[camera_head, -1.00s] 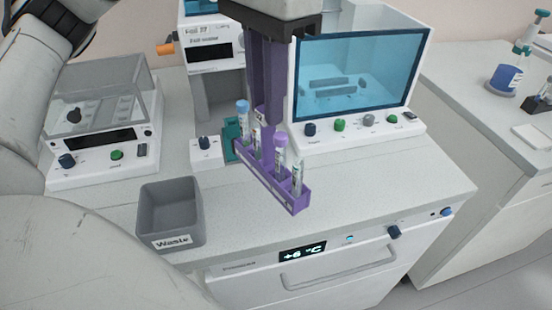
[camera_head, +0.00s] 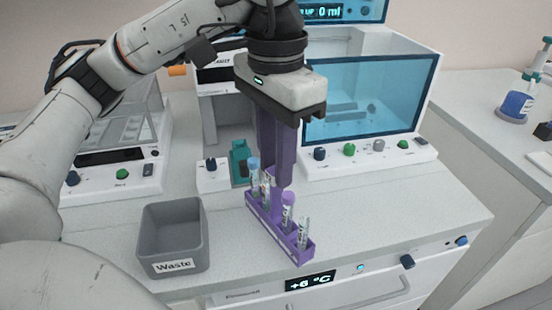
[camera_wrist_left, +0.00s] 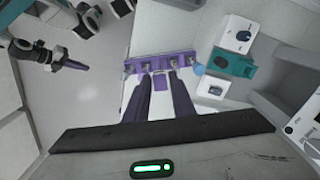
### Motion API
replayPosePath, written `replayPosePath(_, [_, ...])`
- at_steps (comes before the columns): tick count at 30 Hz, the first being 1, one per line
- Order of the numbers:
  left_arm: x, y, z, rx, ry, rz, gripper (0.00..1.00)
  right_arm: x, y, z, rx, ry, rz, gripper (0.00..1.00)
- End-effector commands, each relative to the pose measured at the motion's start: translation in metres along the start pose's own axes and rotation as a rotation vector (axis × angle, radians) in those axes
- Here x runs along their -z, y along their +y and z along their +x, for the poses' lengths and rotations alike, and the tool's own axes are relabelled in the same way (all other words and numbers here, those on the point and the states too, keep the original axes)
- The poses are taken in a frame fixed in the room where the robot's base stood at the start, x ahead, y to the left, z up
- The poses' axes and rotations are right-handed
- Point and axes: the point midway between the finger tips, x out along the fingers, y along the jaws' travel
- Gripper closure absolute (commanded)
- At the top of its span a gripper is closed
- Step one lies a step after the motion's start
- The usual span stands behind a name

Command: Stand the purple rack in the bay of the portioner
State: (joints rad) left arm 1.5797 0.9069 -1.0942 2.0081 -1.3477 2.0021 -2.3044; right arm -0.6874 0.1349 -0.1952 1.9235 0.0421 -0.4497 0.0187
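The purple rack (camera_head: 281,232) is long and narrow, upright, with several capped tubes in it. It is over the counter front, right of the waste bin; whether it touches the counter is unclear. My left gripper (camera_head: 282,184), with long purple fingers, points down and is shut on the rack's middle. In the left wrist view, its fingers (camera_wrist_left: 161,75) meet the rack (camera_wrist_left: 136,68). A blue-windowed machine (camera_head: 430,75), below a display ending in "0 ml", may be the portioner; its bay is not discernible. My right gripper (camera_wrist_left: 76,67) shows small at the wrist view's left.
The grey waste bin (camera_head: 172,207) stands left of the rack. A small teal device (camera_head: 240,163) and white knob box (camera_head: 212,174) are behind it. A clear-lidded machine (camera_head: 110,172) is at left. Counter right of the rack is clear.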

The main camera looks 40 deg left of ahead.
Motion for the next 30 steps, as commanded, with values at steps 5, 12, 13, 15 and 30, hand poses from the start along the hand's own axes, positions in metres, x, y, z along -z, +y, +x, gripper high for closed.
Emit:
replayPosePath(5, [0.000, 0.000, -0.001, 0.000, 0.000, 0.000, 0.65, 0.004, -0.001, -0.001, 0.001, 0.006, 0.000, 1.00])
replayPosePath(12, [0.000, 0.000, -0.004, 0.000, 0.000, 0.000, 0.65, 0.007, -0.001, -0.003, 0.001, 0.008, 0.001, 1.00])
replayPosePath(13, [0.000, 0.000, -0.006, 0.000, 0.000, 0.000, 0.65, 0.008, -0.001, -0.004, 0.001, 0.008, 0.001, 1.00])
replayPosePath(15, [0.001, 0.000, -0.014, 0.000, 0.002, 0.000, 0.65, 0.009, -0.001, -0.006, 0.001, 0.009, 0.002, 1.00])
replayPosePath(30, [0.001, 0.000, -0.112, 0.001, 0.001, -0.001, 0.65, 0.026, 0.000, -0.027, -0.005, 0.004, 0.007, 1.00])
